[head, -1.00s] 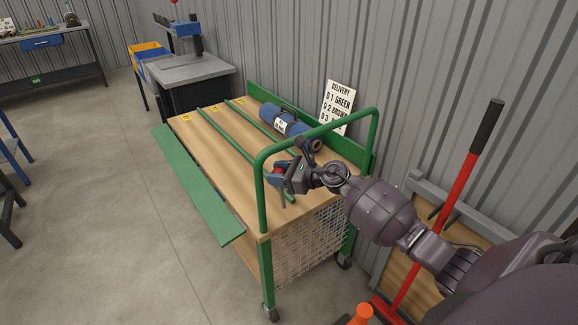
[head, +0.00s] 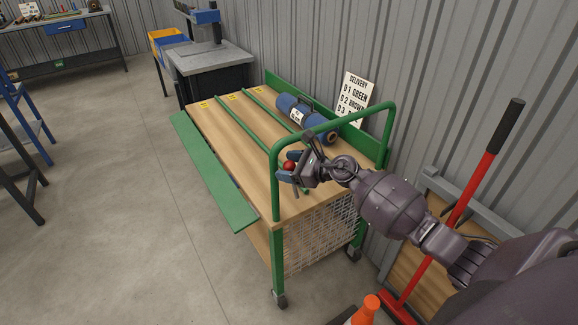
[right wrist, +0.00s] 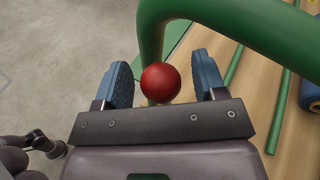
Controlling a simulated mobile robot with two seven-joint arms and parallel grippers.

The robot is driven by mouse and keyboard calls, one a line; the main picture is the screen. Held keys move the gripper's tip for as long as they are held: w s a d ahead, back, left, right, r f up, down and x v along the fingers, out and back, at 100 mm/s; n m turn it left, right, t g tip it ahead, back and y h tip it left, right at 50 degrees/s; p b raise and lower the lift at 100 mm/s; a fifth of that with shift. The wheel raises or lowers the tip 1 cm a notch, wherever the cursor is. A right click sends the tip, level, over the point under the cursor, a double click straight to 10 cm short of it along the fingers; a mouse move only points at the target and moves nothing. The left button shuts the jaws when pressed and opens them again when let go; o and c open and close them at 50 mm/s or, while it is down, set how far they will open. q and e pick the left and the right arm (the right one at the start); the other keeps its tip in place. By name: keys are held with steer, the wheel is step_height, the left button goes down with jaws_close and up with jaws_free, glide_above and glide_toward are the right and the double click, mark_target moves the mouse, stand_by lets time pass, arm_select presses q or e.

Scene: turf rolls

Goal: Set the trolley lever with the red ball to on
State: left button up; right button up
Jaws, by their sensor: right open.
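The trolley (head: 240,140) has a wooden deck, green rails and a green handle frame (head: 333,127) at its near end. The lever's red ball (head: 289,166) shows beside the near post of that frame. My right gripper (head: 287,167) is open there, and the ball is between its blue fingers. In the right wrist view the red ball (right wrist: 161,83) lies between the two open fingers, with a gap on each side. The lever's shaft is mostly hidden, and I cannot read any on or off marking. My left gripper is out of view.
A blue roll (head: 305,117) lies on the trolley by the wall, near a delivery sign (head: 352,98). A red-handled tool (head: 455,215) and an orange cone (head: 366,310) stand at the right. The floor left of the trolley is clear.

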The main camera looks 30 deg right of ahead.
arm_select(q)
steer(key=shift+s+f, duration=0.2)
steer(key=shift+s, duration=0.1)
arm_select(e)
steer(key=v, duration=1.1)
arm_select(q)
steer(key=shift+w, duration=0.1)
arm_select(e)
steer(key=shift+c, duration=0.3)
